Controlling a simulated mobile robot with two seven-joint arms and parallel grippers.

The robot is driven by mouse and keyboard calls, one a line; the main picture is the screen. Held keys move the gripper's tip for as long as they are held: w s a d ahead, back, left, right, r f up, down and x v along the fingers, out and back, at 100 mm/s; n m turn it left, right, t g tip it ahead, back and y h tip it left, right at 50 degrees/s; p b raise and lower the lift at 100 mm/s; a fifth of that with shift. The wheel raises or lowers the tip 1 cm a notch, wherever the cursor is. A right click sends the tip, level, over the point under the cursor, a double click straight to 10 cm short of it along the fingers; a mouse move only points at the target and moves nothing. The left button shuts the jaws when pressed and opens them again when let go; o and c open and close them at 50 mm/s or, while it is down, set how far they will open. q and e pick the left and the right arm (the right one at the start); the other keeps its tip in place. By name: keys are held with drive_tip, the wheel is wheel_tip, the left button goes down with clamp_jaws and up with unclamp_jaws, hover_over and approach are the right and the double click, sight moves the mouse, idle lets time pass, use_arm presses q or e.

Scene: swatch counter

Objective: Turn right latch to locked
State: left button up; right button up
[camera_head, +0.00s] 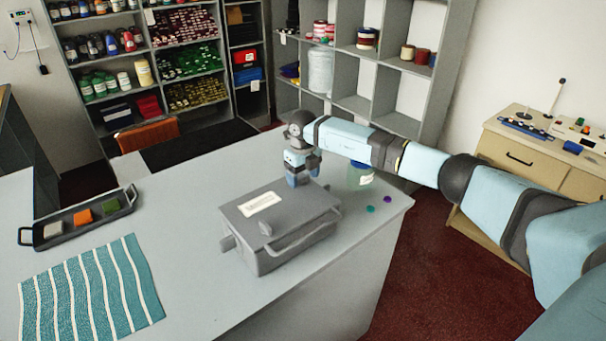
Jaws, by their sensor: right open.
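A grey case (290,213) with a white label on its lid stands on the counter. A bar handle (303,236) runs along its front. A small grey rounded tab (265,229) stands at the front edge of the lid, and another knob-like part (227,242) sticks out at the left corner. I cannot tell which part is the right latch or how it is turned. My right gripper (303,177) points down at the case's back edge, open, with nothing seen between its fingers; whether it touches the case is unclear. My left gripper is out of view.
A jar (360,174) stands behind my right forearm. A green disc (370,209) and a purple disc (387,199) lie right of the case. A black tray (78,221) with coloured blocks and a teal striped cloth (88,292) lie left. Counter between cloth and case is clear.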

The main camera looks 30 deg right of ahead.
drive_tip(key=shift+c, duration=1.3)
drive_tip(key=c, duration=0.7)
drive_tip(key=shift+o, duration=0.2)
